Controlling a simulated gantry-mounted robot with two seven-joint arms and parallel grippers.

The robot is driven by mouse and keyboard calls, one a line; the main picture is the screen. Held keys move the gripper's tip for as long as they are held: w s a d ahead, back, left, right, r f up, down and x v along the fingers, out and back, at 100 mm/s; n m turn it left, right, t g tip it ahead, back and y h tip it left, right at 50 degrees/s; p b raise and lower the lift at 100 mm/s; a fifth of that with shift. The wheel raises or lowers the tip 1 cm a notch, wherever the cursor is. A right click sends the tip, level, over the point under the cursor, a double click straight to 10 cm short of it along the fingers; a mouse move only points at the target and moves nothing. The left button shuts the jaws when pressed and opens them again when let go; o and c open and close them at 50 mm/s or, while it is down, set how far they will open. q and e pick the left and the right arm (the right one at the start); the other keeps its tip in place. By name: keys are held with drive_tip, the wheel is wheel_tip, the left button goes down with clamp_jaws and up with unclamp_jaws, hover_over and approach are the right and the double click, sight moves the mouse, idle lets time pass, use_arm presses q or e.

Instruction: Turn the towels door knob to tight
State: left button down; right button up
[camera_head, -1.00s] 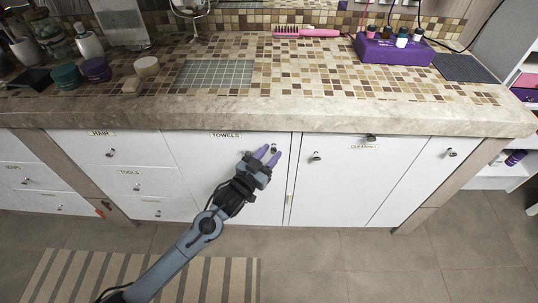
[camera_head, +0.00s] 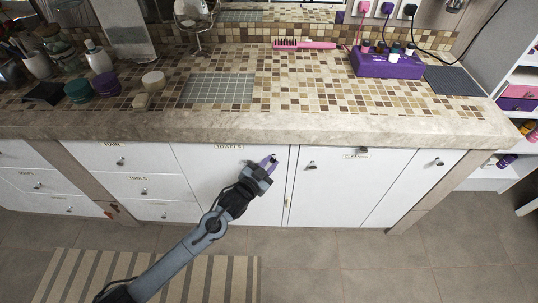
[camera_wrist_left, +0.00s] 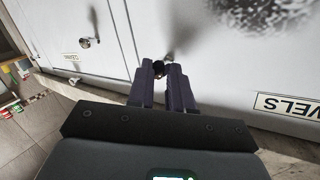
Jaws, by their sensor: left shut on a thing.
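The towels door (camera_head: 210,172) is a white cabinet door under the counter, with a TOWELS label (camera_head: 229,147) at its top. Its small metal knob (camera_head: 274,157) is near the upper right corner. My left gripper (camera_head: 268,163) reaches it from below, its purple fingers shut on the knob. In the left wrist view the knob (camera_wrist_left: 159,68) shows dark between the fingertips of my left gripper (camera_wrist_left: 170,72), against the white door. The TOWELS label (camera_wrist_left: 290,104) is partly cut off at the right there. The door looks closed. My right gripper is not in view.
The cleaning doors (camera_head: 330,185) stand to the right, with a knob (camera_head: 311,166) near their left edge. Several drawers (camera_head: 130,160) are to the left. The counter edge (camera_head: 250,128) overhangs above. A striped rug (camera_head: 90,275) lies on the floor.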

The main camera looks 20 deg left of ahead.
use_arm(q)
drive_tip(key=m+g+y+p, duration=0.1)
drive_tip(key=p, duration=0.3)
drive_tip(key=r+m+g+y+p, duration=0.1)
drive_tip(key=m+p, duration=0.1)
drive_tip(key=p, duration=0.2)
drive_tip(key=m+g+y+p, duration=0.1)
drive_tip(key=m+p, duration=0.1)
drive_tip(key=p, duration=0.2)
drive_tip(key=shift+w+d+r+p, duration=0.1)
drive_tip(key=shift+d+r+p, duration=0.1)
drive_tip(key=shift+d+p, duration=0.2)
drive_tip(key=shift+d+f+m+g+y+p, duration=0.15)
drive_tip(key=shift+m+g+y+p, duration=0.45)
drive_tip(key=shift+m+y+p, duration=0.5)
drive_tip(key=shift+p, duration=0.3)
drive_tip(key=shift+f, duration=0.15)
drive_tip(key=c, duration=1)
unclamp_jaws()
